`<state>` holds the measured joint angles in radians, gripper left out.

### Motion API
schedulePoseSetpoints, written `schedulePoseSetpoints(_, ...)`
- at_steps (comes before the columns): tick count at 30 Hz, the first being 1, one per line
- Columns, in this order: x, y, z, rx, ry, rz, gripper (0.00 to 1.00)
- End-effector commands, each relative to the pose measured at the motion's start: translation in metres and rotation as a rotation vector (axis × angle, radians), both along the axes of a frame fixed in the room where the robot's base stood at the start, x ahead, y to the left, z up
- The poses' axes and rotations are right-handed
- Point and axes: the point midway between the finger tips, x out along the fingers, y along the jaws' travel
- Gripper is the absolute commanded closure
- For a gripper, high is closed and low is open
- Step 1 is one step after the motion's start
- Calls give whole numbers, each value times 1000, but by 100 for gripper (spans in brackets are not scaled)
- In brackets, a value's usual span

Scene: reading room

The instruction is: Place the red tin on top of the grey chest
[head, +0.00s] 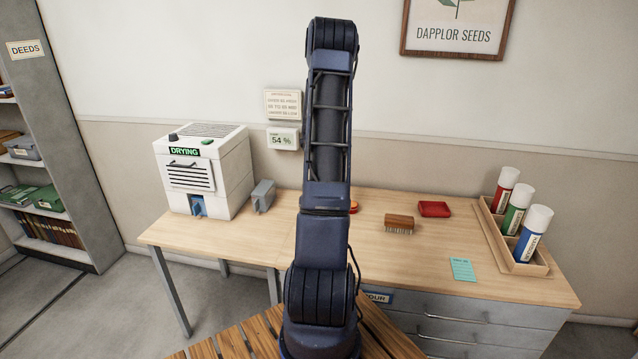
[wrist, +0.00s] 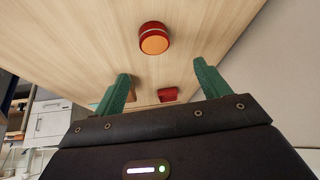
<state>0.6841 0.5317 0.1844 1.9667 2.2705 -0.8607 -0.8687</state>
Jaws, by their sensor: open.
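The red tin (wrist: 153,38) shows in the wrist view as a short round tin with an orange top, on the wooden desk. In the head view a sliver of it (head: 354,207) shows just right of my arm, which hides the rest. My gripper (wrist: 161,68) is open, its two green fingers apart and nothing between them. The tin appears beyond the fingertips, not touching them. The head view does not show my gripper. A grey drawer unit (head: 480,328) under the desk's right side may be the grey chest; I cannot tell for sure.
On the desk (head: 310,228) stand a white drying box (head: 233,178), a small grey device (head: 263,196), a brush (head: 399,224), a red tray (head: 434,209) and a wooden rack (head: 534,262) with three tubes. A slatted wooden surface (head: 225,340) is in front. A shelf (head: 75,150) stands left.

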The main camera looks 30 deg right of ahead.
Motion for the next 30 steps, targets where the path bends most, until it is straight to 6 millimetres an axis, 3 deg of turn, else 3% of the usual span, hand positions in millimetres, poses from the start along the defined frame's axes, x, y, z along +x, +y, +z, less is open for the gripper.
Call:
schedulePoseSetpoints(8,57,28,93,-177,-232,308,25)
schedulePoseSetpoints(14,94,83,170,-261,-413,599,25)
schedulePoseSetpoints(18,106,135,219,-284,-515,809,25)
schedulePoseSetpoints(23,103,203,264,-276,-599,1051,25)
schedulePoseSetpoints(30,64,306,309,-212,-641,1405,25)
